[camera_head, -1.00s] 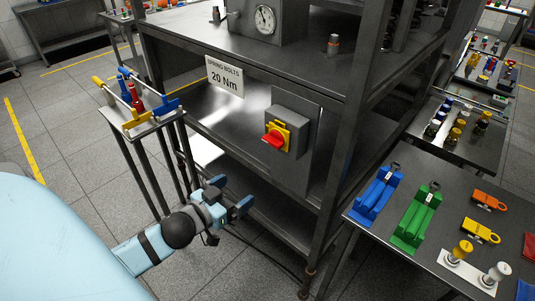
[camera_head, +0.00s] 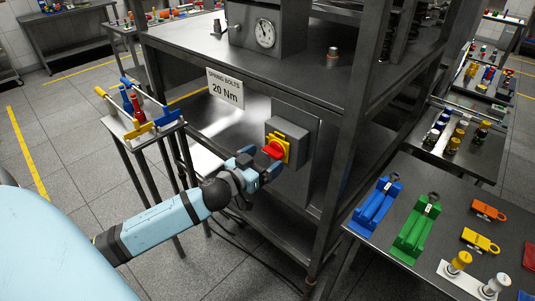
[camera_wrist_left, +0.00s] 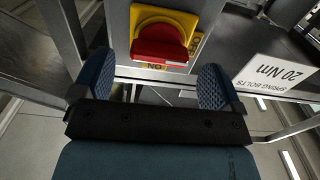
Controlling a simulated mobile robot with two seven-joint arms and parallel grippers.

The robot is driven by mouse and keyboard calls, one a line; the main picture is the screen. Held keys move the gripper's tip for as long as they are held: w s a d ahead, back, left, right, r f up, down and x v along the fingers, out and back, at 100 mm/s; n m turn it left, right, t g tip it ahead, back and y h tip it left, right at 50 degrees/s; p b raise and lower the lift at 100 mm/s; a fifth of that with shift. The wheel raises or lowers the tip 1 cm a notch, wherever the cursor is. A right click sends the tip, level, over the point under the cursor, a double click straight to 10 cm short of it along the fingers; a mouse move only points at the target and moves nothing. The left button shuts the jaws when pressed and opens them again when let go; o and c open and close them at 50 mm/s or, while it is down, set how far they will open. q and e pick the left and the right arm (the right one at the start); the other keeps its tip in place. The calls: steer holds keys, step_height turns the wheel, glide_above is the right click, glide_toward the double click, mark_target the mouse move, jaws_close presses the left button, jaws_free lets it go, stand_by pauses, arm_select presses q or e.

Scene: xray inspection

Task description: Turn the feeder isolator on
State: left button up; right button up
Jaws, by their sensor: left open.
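The feeder isolator is a grey box (camera_head: 291,132) on a metal plate at the front of the steel rack. It has a yellow plate (camera_head: 281,139) and a red knob (camera_head: 273,150). In the left wrist view the red knob (camera_wrist_left: 160,43) shows large, ahead of and between the two blue fingertips, with part of an "ON" mark near it. My left gripper (camera_head: 259,164) is open, with its fingers close to the knob; I cannot tell whether they touch it. It also shows in the left wrist view (camera_wrist_left: 155,85). My right gripper is out of view.
A sign reading "SPRING BOLTS 20 Nm" (camera_head: 225,88) hangs left of the isolator. A small stand (camera_head: 119,130) with coloured tools is at the left. A table (camera_head: 430,262) with blue and green holders stands at the right. Rack posts flank the isolator.

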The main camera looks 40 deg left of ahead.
arm_select(q)
steer(key=shift+w, duration=0.95)
steer(key=c, duration=0.9)
steer(key=shift+c, duration=0.2)
